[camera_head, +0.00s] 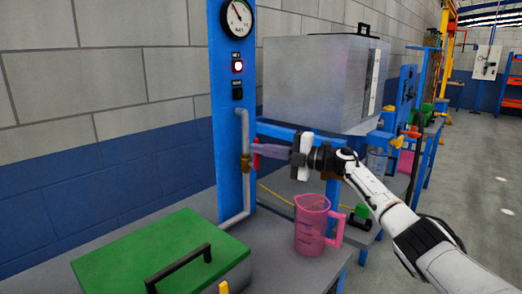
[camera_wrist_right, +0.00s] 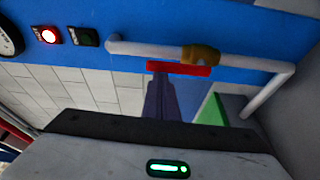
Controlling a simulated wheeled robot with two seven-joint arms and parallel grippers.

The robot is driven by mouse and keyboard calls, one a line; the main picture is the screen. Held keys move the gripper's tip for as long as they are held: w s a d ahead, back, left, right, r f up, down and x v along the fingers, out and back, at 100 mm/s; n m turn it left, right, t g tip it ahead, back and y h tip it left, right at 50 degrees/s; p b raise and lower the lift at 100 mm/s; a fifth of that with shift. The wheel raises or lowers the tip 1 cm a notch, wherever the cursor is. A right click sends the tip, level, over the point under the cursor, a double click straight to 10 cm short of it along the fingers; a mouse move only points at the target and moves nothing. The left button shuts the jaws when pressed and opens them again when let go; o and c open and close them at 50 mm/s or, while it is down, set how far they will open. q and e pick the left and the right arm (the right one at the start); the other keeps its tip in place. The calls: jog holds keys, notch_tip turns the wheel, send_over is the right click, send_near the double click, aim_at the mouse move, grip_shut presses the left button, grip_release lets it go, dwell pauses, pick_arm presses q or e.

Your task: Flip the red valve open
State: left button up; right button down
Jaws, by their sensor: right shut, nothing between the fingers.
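The red valve handle (camera_head: 256,157) is on a brass valve body (camera_head: 246,162), set in a grey pipe on the blue post. In the wrist view the red handle (camera_wrist_right: 185,69) runs roughly along the pipe, just below the brass body (camera_wrist_right: 202,54). My right gripper (camera_head: 264,149) is shut and empty, its fingers pointing left at the handle. In the wrist view its closed fingertips (camera_wrist_right: 160,78) are at the handle's left end. I cannot tell whether they touch it. My left gripper is out of view.
A pink measuring jug (camera_head: 311,232) stands on the grey bench below my right arm. A green-lidded box (camera_head: 155,255) with a black handle is at front left. A gauge (camera_head: 238,18) and lit red lamp (camera_head: 238,67) are on the post. A large grey box (camera_head: 315,85) stands behind.

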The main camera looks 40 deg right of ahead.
jog(key=b+v, duration=0.1)
jog(key=v, duration=0.9)
jog(key=shift+s+b, duration=0.15)
jog(key=shift+b, duration=0.25)
